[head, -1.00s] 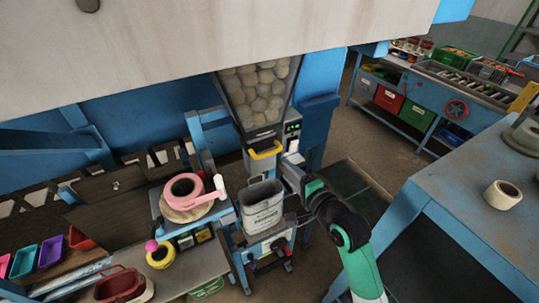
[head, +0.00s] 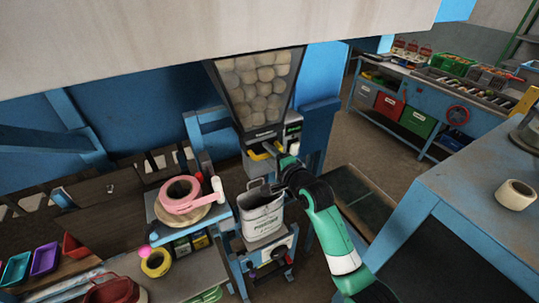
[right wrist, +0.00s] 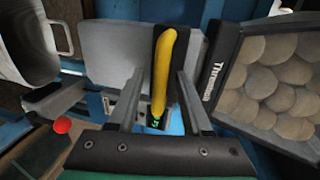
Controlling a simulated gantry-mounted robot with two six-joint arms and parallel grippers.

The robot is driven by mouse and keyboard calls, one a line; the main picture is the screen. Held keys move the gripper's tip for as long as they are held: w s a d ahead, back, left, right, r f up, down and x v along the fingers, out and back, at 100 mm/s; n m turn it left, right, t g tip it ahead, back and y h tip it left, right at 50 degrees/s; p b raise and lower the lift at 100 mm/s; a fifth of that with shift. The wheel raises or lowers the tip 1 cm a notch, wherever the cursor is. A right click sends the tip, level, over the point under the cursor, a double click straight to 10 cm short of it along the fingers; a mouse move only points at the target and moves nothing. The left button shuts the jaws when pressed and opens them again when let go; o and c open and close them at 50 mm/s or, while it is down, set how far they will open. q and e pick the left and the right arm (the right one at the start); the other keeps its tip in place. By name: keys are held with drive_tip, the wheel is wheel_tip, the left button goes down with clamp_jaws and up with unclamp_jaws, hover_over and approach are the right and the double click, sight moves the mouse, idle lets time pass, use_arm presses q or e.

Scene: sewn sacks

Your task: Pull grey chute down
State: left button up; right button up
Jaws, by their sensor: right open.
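The grey chute (head: 254,166) hangs under the hopper of round pale balls and has a yellow handle (head: 257,155) on its front. In the right wrist view the grey chute (right wrist: 110,52) shows as a flat plate behind the yellow handle (right wrist: 163,75). My right gripper (right wrist: 158,92) is open, with one finger on each side of the handle. The handle lies between the fingers with visible gaps, not clamped. In the head view the right gripper (head: 275,149) is at the handle, partly hidden by its own wrist. My left gripper is not in view.
An open-topped pale container (head: 262,217) with print stands below the chute. The hopper (head: 262,88) is above. A blue table (head: 470,195) stands at right.

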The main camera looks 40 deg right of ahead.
clamp_jaws()
idle(1.4)
